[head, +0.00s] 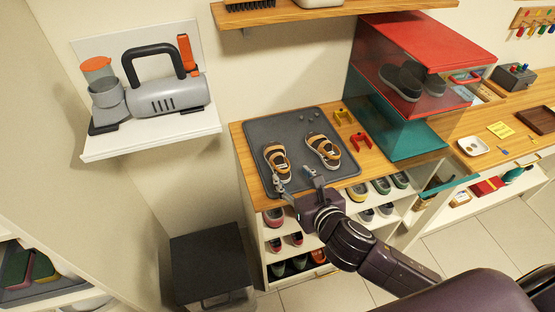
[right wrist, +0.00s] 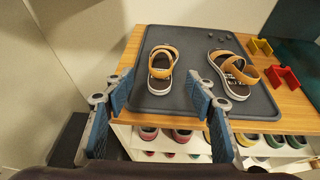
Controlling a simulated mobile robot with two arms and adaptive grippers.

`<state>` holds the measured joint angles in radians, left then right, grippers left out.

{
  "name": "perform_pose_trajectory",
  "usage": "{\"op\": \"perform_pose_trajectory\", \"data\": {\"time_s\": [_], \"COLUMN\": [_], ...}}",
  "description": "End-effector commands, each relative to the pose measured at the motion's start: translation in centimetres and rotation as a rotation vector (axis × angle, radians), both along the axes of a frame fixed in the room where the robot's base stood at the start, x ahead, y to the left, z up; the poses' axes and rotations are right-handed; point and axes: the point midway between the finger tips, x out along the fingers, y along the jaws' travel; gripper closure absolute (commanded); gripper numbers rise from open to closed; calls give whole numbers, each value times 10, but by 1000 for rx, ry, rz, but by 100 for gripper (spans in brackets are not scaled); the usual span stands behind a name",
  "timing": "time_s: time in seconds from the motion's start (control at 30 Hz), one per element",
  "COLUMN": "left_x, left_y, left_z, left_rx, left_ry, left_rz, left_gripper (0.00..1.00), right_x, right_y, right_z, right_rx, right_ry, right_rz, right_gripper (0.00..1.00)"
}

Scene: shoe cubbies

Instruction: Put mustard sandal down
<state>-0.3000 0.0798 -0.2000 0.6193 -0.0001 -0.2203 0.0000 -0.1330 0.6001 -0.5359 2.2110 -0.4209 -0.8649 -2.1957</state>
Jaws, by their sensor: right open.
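Two mustard sandals with white soles rest on a dark grey mat (head: 299,125) on the wooden top of the shoe cubby. The left mustard sandal (head: 276,160) lies near the mat's front left; it also shows in the right wrist view (right wrist: 162,70). The right mustard sandal (head: 323,150) lies beside it, apart from it, and also shows in the right wrist view (right wrist: 234,73). My right gripper (head: 298,182) is open and empty, at the mat's front edge, just short of the left sandal. My left gripper is not in view.
Below the top, cubby shelves hold several shoes (head: 273,217). Red and yellow brackets (head: 360,141) stand right of the mat. A red-topped case (head: 425,40) with dark shoes stands behind right. A grey machine (head: 168,95) sits on a left wall shelf. The mat's back is mostly clear.

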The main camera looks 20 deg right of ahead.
Motion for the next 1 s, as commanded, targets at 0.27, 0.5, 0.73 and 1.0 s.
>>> {"op": "perform_pose_trajectory", "data": {"time_s": [0.27,0.5,0.73,1.0], "left_x": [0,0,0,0], "left_y": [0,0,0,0], "left_z": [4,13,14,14], "left_rx": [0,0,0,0], "left_ry": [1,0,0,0], "left_rz": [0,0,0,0], "left_gripper": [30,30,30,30], "right_x": [25,52,71,71], "right_y": [2,2,4,4], "right_z": [-8,-17,-27,-28], "right_rx": [-12,-10,-9,-10], "right_ry": [-4,-2,-2,-2], "right_rz": [5,2,5,5], "right_gripper": [49,49,49,51]}}
